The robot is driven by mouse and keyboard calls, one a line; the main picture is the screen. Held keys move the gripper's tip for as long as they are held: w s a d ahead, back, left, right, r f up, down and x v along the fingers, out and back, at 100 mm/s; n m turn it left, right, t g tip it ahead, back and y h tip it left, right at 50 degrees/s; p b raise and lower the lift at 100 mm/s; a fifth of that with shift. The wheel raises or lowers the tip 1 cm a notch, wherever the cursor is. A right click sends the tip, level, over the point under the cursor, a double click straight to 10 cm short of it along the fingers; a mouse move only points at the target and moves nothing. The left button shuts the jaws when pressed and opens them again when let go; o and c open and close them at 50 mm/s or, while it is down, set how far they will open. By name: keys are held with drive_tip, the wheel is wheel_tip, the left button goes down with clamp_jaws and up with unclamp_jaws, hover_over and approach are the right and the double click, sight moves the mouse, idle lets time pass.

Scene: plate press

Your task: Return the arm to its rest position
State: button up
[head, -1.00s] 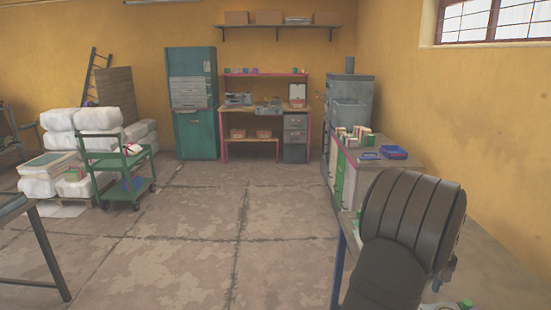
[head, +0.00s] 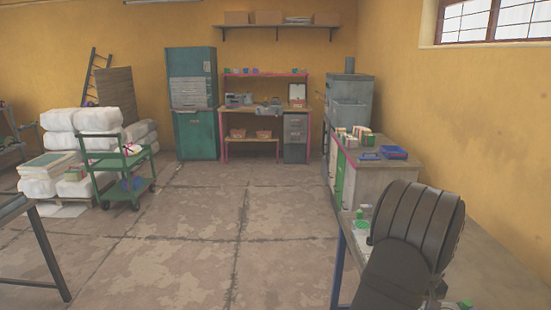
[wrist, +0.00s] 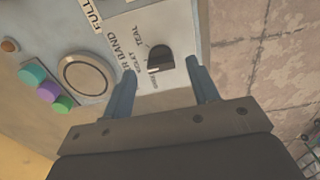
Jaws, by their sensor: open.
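My gripper (wrist: 161,68) is open and empty in the wrist view, its two blue-grey fingers spread apart. Beyond them is a light grey panel (wrist: 125,50) with a black knob (wrist: 160,59) that shows between the fingers in the picture. I cannot tell whether the fingers touch it. The panel also has a round silver dial (wrist: 84,76) and lettering including "TEAL" and "FULL". In the head view my dark arm (head: 418,235) is at the lower right, over a bench; the gripper itself is hidden there.
Teal, purple and green round buttons (wrist: 47,91) sit left of the dial. A grey bench (head: 490,255) runs along the right wall, with a green-and-white bottle (head: 362,222) beside my arm. A green cart (head: 125,165) stands at left. The middle floor (head: 230,235) is clear.

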wheel_tip(320, 180, down, 3)
drive_tip(key=shift+r, duration=0.1)
drive_tip(key=m, duration=0.5)
drive_tip(key=shift+a+m, duration=0.1)
drive_tip(key=shift+m, duration=0.3)
drive_tip(key=m, duration=0.5)
drive_tip(key=shift+w+a, duration=0.1)
wheel_tip(320, 180, up, 7)
drive_tip(key=shift+f, duration=0.15)
